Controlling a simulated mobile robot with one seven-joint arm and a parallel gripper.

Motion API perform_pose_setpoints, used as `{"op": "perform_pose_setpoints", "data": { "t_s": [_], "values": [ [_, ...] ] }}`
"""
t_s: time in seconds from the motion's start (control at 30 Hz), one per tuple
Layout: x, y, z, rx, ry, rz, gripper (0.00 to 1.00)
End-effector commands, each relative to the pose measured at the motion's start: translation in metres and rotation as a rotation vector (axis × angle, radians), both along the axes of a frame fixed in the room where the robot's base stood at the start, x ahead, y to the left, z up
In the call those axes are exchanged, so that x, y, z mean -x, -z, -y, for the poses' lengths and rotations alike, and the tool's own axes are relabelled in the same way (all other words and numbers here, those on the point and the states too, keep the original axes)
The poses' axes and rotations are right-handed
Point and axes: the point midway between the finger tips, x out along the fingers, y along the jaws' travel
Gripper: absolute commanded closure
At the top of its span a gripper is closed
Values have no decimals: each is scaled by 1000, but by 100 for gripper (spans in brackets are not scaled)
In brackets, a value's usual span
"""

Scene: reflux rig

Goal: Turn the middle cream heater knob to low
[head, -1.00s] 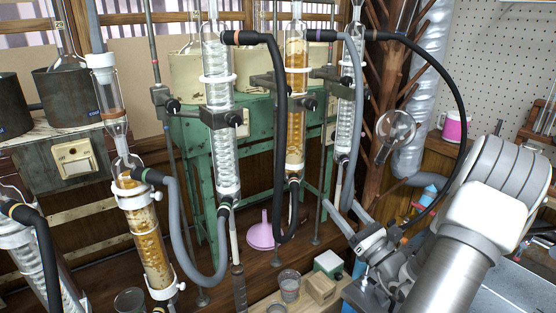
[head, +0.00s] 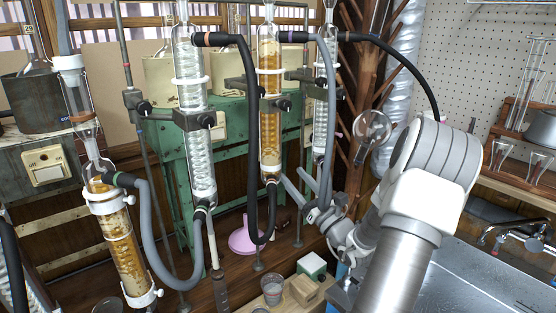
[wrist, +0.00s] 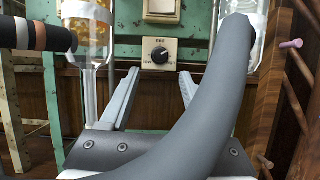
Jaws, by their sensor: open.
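A cream control plate (wrist: 156,55) with a round black knob (wrist: 159,54) is on the green bench front in the wrist view. The knob has a pale pointer mark towards its upper right; the small print around it is hard to read. My gripper (wrist: 158,74) is open and empty, with its fingers apart below and either side of the plate, not touching the knob. A thick grey hose (wrist: 205,100) crosses in front of the right finger. In the head view my gripper (head: 301,182) is among the hoses near the amber column (head: 269,100); this plate is largely hidden there.
Glass condensers (head: 196,110) and a black hose (head: 249,150) stand left of my gripper, and another condenser (head: 321,115) is close behind it. A pink funnel (head: 243,238) and a beaker (head: 272,290) are below. Another cream plate (head: 45,166) is at far left.

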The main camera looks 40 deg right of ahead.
Motion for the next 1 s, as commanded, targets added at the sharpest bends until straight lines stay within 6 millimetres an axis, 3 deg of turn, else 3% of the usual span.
{"op": "perform_pose_setpoints", "data": {
  "t_s": [0.2,0.4,0.8,0.87,1.0],
  "values": [
    [-42,-17,5,2,-2,1,37],
    [-66,-27,8,1,-2,1,37],
    [-75,-31,10,-1,0,0,37],
    [-75,-31,10,-1,0,0,44],
    [-74,-31,10,-1,0,0,69]
  ]
}}
